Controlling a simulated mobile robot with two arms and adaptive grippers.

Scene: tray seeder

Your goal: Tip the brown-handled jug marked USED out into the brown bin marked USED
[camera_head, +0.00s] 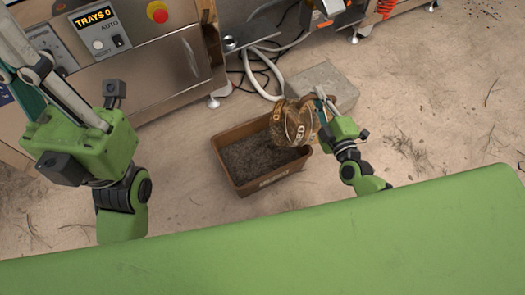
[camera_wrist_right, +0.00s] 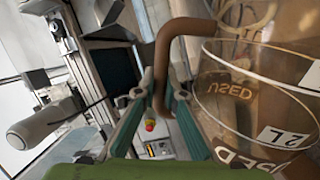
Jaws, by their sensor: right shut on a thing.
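The clear brown-tinted jug (camera_head: 292,124) marked USED is tilted over the right end of the brown bin (camera_head: 268,183). The bin stands on the floor with dark, loose grey-brown material in it. My right gripper (camera_head: 322,103) is at the jug's right side. In the right wrist view its teal fingers (camera_wrist_right: 160,98) are shut on the jug's brown handle (camera_wrist_right: 163,60), and the jug's wall (camera_wrist_right: 235,85) fills the right side. I cannot tell what is left inside the jug or whether anything falls. My left gripper (camera_head: 28,80) is at the left edge, partly cut off.
A machine with a TRAYS display (camera_head: 95,16) and a steel front stands at the upper left. A grey block (camera_head: 330,82) lies on the floor behind the jug. A pale hose (camera_head: 262,75) runs down behind the bin. Floor right of my right arm is mostly clear.

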